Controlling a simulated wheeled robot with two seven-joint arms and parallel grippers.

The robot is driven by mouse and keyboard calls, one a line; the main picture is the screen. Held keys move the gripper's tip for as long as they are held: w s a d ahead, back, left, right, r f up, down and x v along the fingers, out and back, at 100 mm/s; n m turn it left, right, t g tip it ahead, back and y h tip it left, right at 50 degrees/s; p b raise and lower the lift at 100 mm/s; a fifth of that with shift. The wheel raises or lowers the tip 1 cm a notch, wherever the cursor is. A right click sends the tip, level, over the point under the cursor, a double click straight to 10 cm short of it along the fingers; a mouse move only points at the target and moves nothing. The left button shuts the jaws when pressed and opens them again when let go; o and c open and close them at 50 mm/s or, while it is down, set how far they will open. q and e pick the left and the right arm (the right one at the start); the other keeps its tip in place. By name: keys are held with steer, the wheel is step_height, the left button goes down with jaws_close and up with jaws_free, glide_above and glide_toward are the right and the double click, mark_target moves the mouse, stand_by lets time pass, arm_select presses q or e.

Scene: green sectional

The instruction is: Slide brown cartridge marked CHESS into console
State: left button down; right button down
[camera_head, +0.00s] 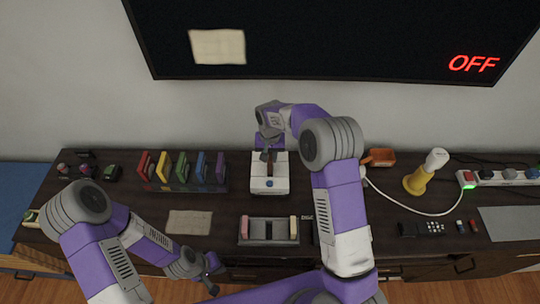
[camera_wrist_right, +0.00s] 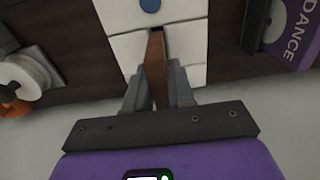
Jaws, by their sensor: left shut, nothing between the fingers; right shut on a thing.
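The white console (camera_head: 258,186) with a blue button sits at the middle of the dark cabinet; its white top also shows in the right wrist view (camera_wrist_right: 185,14). My right gripper (camera_wrist_right: 156,72) is over the console, shut on a narrow brown cartridge (camera_wrist_right: 155,62). The cartridge is edge-on to the wrist camera and lines up with the dark slot in the console's top. How deep it sits is hidden, and no marking is readable on it. My left gripper (camera_head: 210,284) is shut and empty near the cabinet's front edge, away from the console.
A rack (camera_head: 180,188) of several coloured cartridges stands left of the console. A purple DANCE cartridge (camera_wrist_right: 288,35) shows close by in the wrist view. A grey holder (camera_head: 268,240) stands in front. A yellow lamp (camera_head: 418,180) and power strip (camera_head: 505,177) are right. The wall screen (camera_head: 330,40) reads OFF.

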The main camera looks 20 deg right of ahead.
steer(key=shift+f+b, duration=1.5)
steer(key=shift+f, duration=1)
steer(key=c, duration=0.9)
jaws_free()
steer(key=shift+r, duration=0.1)
step_height(320, 180, up, 8)
steer(key=shift+f+p, duration=0.25)
steer(key=shift+p, duration=0.45)
